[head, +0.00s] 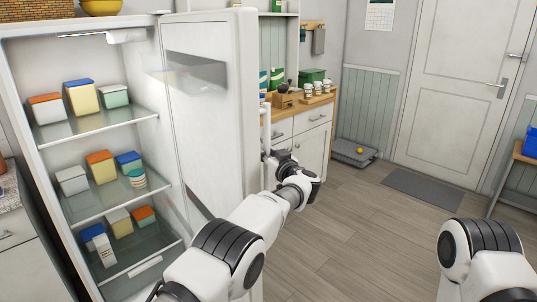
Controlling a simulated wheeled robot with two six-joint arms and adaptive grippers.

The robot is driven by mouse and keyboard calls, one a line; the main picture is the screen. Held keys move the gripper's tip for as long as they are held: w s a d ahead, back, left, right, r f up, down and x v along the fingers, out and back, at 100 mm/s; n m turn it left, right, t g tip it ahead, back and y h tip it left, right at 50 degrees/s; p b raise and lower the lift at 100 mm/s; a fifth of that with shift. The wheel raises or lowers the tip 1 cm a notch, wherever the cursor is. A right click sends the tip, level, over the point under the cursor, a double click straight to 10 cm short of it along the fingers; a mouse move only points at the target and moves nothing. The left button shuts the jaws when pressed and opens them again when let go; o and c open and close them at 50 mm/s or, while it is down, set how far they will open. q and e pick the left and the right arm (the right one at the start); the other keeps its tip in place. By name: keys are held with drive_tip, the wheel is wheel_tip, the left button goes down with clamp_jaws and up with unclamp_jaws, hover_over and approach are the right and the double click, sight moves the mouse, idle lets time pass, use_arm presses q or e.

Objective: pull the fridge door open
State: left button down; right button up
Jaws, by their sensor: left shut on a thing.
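The fridge (158,200) stands at the left with its inside in full view. Its white door (208,120) stands swung well open toward the right side of the fridge. A slim vertical white handle (266,128) shows at the door's far right edge. My left gripper (268,156) is at the lower part of this handle and is shut on it. Its fingers are small and partly hidden by the door edge and the wrist. My right arm shows at the lower right, and its gripper is out of view.
Glass shelves (100,122) hold several coloured boxes. Behind the door stands a white cabinet (312,140) with a wooden top carrying cups and boxes. A grey scale-like platform (353,152) and a dark mat (425,190) lie on the floor. The middle floor is clear.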

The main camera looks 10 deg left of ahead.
sight(267, 122)
use_arm(q)
drive_tip(key=shift+a+r, duration=0.1)
drive_tip(key=c, duration=1.2)
unclamp_jaws()
drive_tip(key=shift+o, duration=0.9)
drive_tip(key=shift+a, duration=0.2)
drive_tip(key=shift+d, duration=0.1)
drive_tip(key=shift+r, duration=0.1)
wheel_tip(267, 122, up, 10)
drive_tip(key=shift+f, duration=0.15)
